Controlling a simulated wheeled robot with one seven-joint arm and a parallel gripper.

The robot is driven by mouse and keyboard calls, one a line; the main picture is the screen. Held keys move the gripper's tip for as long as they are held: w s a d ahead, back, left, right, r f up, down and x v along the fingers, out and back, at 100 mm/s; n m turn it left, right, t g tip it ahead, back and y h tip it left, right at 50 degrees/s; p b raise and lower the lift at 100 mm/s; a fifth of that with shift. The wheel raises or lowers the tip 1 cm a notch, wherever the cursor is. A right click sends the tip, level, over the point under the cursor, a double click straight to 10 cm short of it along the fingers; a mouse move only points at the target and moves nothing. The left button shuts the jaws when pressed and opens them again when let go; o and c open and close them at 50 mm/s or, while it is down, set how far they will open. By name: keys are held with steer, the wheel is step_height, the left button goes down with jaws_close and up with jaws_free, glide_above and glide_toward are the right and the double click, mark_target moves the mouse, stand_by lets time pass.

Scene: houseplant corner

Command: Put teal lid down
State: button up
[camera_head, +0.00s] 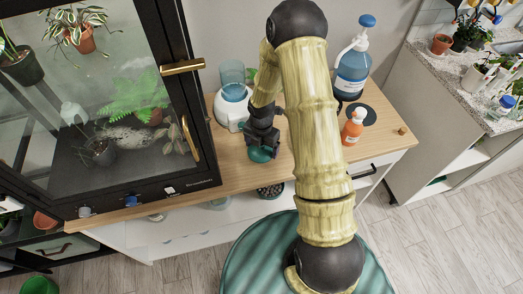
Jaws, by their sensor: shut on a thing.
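The teal lid (260,155) is a small round dark-teal piece near the front edge of the wooden counter. My gripper (262,143) is directly above it, shut on it and pointing down. The fingertips are small and partly hidden by the wrist. I cannot tell whether the lid touches the counter or hangs just above it.
A white appliance with a clear bluish container (232,92) stands behind my gripper. An orange bottle (353,127) and a blue pump bottle (353,68) stand to the right. A glass plant cabinet (100,110) is on the left. The wooden counter (385,142) is clear at front right.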

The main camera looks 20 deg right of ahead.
mark_target(261, 151)
steer(key=shift+f, duration=1.4)
steer(key=shift+f, duration=0.2)
steer(key=o, duration=0.8)
steer(key=shift+r, duration=0.1)
step_height(261, 151, up, 12)
steer(key=shift+r, duration=0.1)
